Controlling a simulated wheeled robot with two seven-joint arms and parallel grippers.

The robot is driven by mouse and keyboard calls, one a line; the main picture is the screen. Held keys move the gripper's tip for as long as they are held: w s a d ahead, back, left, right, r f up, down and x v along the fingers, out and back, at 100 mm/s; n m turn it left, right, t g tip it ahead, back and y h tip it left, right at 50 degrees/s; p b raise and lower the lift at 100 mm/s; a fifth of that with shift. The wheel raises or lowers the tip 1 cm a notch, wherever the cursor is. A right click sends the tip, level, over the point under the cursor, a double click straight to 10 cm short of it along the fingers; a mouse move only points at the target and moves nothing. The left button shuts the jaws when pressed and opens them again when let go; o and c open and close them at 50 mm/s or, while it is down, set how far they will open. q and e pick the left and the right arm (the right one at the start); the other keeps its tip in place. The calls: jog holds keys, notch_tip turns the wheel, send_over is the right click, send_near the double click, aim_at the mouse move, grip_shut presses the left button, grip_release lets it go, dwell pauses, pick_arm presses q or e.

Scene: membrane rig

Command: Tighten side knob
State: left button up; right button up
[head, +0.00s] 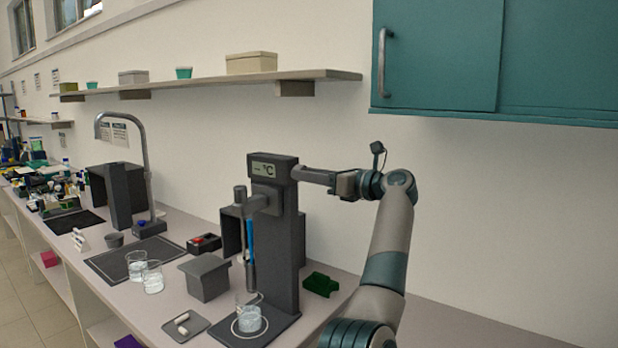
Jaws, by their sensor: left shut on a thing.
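The membrane rig is a dark grey column (286,255) on a flat base, with a small "°C" display (263,169) at its top. A side arm holds an upright rod with a blue part (250,238) above a glass beaker of clear liquid (249,319) on the base. My left gripper (304,174) reaches in from the right at the upper right side of the column, level with the display. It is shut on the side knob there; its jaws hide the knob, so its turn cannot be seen. My right gripper is out of view.
Left of the rig stand a grey box (206,278), two glasses (152,277) and a small tray (186,327) with white pieces. A green block (320,285) lies right of the rig. A teal cabinet (436,52) and a shelf (200,84) hang above.

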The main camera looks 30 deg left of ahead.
pick_arm(q)
jog(key=shift+r+m+p, duration=0.15)
jog(key=shift+m+p, duration=1.55)
jog(key=shift+m, duration=5.6)
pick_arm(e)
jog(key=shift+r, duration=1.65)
pick_arm(q)
jog(key=o, duration=1)
jog(key=shift+o, duration=0.2)
jog(key=shift+d, duration=0.1)
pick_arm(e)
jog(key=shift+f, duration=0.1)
